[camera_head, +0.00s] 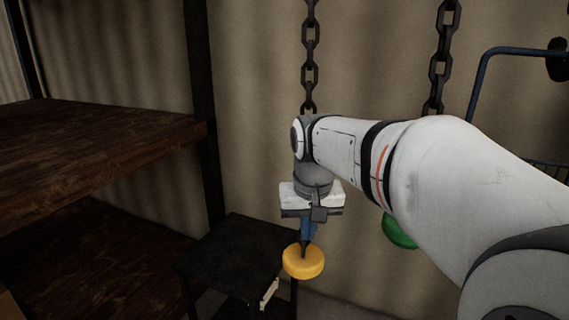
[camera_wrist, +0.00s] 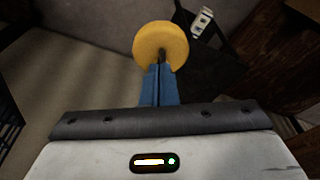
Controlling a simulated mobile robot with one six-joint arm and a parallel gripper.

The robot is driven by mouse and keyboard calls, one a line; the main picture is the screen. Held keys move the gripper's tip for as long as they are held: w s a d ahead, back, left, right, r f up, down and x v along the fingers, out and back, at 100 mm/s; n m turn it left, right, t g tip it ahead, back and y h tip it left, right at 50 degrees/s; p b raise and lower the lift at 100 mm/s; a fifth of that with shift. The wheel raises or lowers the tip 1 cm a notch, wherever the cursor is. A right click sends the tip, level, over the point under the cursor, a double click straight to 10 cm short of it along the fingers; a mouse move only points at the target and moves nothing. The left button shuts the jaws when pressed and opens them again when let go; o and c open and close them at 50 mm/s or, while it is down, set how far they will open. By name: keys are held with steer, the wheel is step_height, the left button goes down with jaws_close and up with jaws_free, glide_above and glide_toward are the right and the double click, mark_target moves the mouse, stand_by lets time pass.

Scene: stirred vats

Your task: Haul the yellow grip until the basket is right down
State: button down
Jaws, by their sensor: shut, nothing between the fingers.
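The yellow grip (camera_head: 303,264) is a thick round disc below my gripper, at the lower middle of the head view. It also shows in the wrist view (camera_wrist: 160,38), just past the fingertips. My gripper (camera_head: 306,243) points down with its blue fingers (camera_wrist: 158,72) shut and nothing between them. The tips are at or just over the disc's upper face; I cannot tell if they touch it. A dark chain (camera_head: 309,50) hangs down behind my wrist, and its lower part is hidden. I cannot make out the basket for certain.
A second chain (camera_head: 439,60) hangs to the right, above a partly hidden green piece (camera_head: 398,231). A black stool-like stand (camera_head: 235,255) is left of the yellow grip. Wooden shelves (camera_head: 90,150) fill the left. A blue tubular frame (camera_head: 487,75) stands at the right.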

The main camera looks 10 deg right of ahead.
steer(key=shift+w, duration=0.1)
steer(key=shift+s+b+x, duration=0.25)
steer(key=shift+b+x, duration=0.7)
steer(key=shift+x, duration=0.2)
steer(key=shift+s+b+x, duration=0.25)
steer(key=shift+b+x, duration=0.65)
steer(key=shift+x, duration=0.3)
steer(key=p+v, duration=0.2)
steer(key=w+p+v, duration=0.1)
steer(key=p+v, duration=0.1)
steer(key=shift+r, duration=0.4)
steer(key=shift+f, duration=0.15)
